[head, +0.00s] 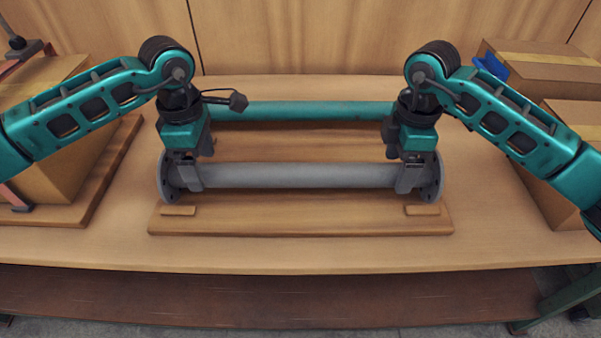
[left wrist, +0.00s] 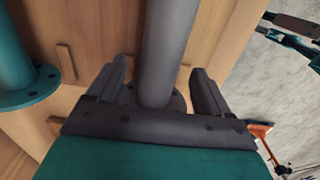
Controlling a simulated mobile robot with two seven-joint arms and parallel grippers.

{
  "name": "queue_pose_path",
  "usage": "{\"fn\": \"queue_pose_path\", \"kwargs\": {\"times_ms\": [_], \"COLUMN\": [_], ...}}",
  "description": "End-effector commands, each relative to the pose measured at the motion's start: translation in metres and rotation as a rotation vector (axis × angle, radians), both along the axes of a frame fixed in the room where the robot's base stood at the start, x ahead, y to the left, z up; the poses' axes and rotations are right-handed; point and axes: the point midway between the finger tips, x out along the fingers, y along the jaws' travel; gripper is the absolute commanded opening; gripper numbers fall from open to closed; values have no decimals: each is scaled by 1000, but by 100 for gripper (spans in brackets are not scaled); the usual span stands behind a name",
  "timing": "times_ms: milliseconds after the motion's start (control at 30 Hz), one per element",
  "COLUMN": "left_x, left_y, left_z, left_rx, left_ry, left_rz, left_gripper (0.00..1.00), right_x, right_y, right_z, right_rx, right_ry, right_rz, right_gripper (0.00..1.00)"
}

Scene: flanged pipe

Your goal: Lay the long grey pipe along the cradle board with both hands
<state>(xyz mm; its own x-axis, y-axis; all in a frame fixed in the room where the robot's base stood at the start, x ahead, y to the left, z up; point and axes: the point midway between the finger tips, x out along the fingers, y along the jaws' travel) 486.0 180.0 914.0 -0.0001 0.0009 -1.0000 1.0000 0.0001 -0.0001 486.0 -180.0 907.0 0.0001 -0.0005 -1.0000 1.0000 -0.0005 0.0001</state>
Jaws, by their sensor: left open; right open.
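The long grey pipe (head: 300,176), with a round flange at each end, lies lengthwise over the wooden cradle board (head: 300,222), parallel to it. It appears to rest there, with its flanges just behind the small front wooden blocks; the exact contact is hidden. My left gripper (head: 187,178) is open, with its fingers astride the pipe by the left flange. The left wrist view shows the pipe (left wrist: 168,45) between the spread fingers of my left gripper (left wrist: 160,88), with gaps beside it. My right gripper (head: 411,178) is open at the pipe's right end, by the flange.
A teal pipe (head: 300,110) lies behind the grey one, parallel to it; its flange shows in the left wrist view (left wrist: 30,90). Cardboard boxes stand at the left (head: 50,165) and right (head: 540,70). The table front (head: 300,258) is clear.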

Motion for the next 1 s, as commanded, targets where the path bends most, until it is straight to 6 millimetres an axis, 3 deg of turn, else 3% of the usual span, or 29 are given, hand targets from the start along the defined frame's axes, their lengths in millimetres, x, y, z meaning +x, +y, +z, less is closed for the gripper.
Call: {"fn": "queue_pose_path", "kwargs": {"times_ms": [100,300,733,1000], "left_x": [-1,0,0,0], "left_y": [0,0,-1,0], "left_z": [-23,-46,-53,-53], "left_rx": [0,0,-1,-1], "left_ry": [3,2,0,0], "left_rz": [1,1,-1,0], "left_gripper": [80,80,80,55], "right_x": [-1,0,0,0], "right_y": [0,0,0,0], "right_z": [-22,-46,-53,-53], "right_rx": [0,1,0,0], "right_ry": [4,2,0,0], "right_rz": [-1,0,1,0], "right_gripper": [80,80,80,55]}}
